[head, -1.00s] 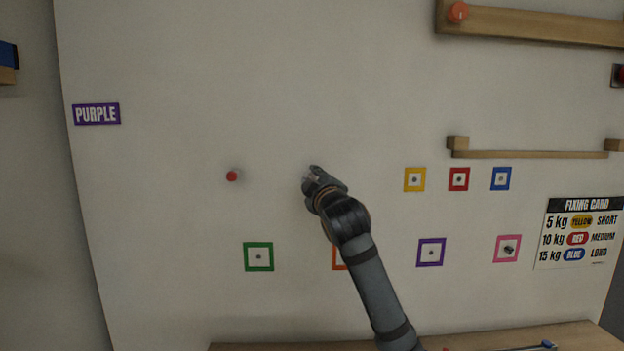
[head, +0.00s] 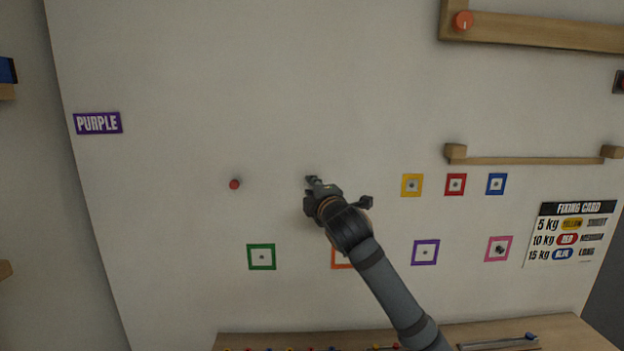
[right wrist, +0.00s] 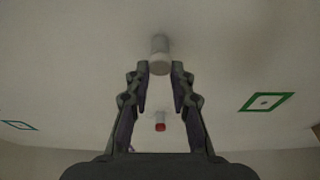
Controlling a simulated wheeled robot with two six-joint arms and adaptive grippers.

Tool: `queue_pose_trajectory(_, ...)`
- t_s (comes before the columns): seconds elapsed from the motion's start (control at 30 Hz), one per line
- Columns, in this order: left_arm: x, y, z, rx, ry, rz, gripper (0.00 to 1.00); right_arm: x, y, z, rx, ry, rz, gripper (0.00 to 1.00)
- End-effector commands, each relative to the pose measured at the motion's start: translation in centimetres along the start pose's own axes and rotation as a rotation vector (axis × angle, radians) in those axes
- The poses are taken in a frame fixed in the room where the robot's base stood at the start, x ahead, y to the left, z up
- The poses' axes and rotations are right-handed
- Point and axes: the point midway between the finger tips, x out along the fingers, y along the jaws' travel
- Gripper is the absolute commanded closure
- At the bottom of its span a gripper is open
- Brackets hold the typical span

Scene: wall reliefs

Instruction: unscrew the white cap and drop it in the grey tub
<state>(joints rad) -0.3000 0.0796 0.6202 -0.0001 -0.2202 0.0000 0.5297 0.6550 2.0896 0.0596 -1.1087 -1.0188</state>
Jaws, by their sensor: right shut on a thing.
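The white cap (right wrist: 160,62) shows in the right wrist view as a small pale cylinder, with the wall behind it. My right gripper (right wrist: 160,70) is shut on it, with one fingertip on either side. In the head view my right gripper (head: 313,181) is at the middle of the wall and the cap cannot be made out at its tips. I cannot tell whether the cap is still on its thread. The grey tub is not in view. My left gripper is not in view.
A red-tipped peg (head: 234,184) sticks out left of my right gripper. Coloured square frames, such as the green one (head: 261,257), line the wall. A wooden rail (head: 535,160) is at the right. A wooden ledge (head: 470,334) with small items runs below.

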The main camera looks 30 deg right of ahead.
Motion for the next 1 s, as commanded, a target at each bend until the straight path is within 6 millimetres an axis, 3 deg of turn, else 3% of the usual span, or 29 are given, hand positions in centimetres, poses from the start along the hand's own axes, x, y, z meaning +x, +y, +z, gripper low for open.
queue_pose_trajectory(0.03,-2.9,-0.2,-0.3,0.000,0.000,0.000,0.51,0.0,1.4,0.0,-0.060,0.000,-0.022,1.00)
queue_pose_trajectory(0.2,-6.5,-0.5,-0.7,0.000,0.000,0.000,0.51,0.0,1.1,-0.1,-0.244,0.002,-0.070,1.00)
queue_pose_trajectory(0.33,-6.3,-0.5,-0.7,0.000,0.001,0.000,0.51,0.0,0.3,0.0,-0.348,0.001,-0.092,1.00)
queue_pose_trajectory(0.63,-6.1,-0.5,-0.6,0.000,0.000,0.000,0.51,0.0,0.2,0.0,-0.374,0.001,-0.096,1.00)
queue_pose_trajectory(0.9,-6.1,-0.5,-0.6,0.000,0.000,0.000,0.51,-0.1,0.2,-0.1,-0.731,0.002,-0.188,1.00)
queue_pose_trajectory(1.0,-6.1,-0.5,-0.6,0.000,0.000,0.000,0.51,-0.1,0.1,0.0,-0.788,0.001,-0.203,1.00)
